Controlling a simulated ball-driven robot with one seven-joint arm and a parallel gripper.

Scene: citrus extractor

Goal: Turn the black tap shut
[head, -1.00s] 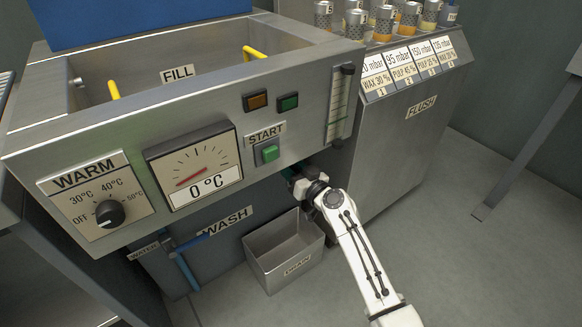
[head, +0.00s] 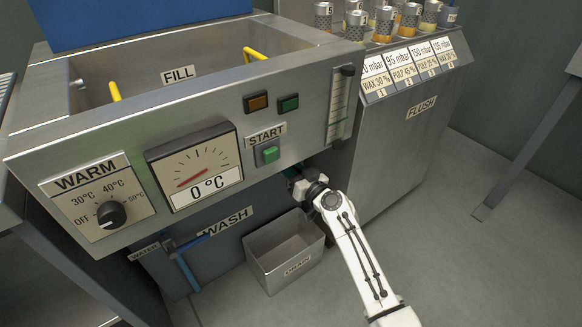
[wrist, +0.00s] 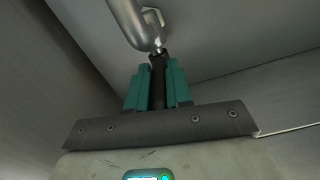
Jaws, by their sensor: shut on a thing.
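The black tap (wrist: 158,72) shows in the wrist view as a dark lever under a bent metal pipe (wrist: 132,20). My gripper (wrist: 158,85) has its two green fingers closed on the lever, one on each side. In the head view my gripper (head: 294,176) is beneath the machine's front panel, above the drain bin. The tap is hidden there behind my wrist and the panel's lower edge.
A metal drain bin (head: 262,262) stands on the floor below my gripper. The grey flush cabinet (head: 395,150) is close on the right. A blue water tap handle (head: 186,270) is at the lower left. Open floor lies at the right.

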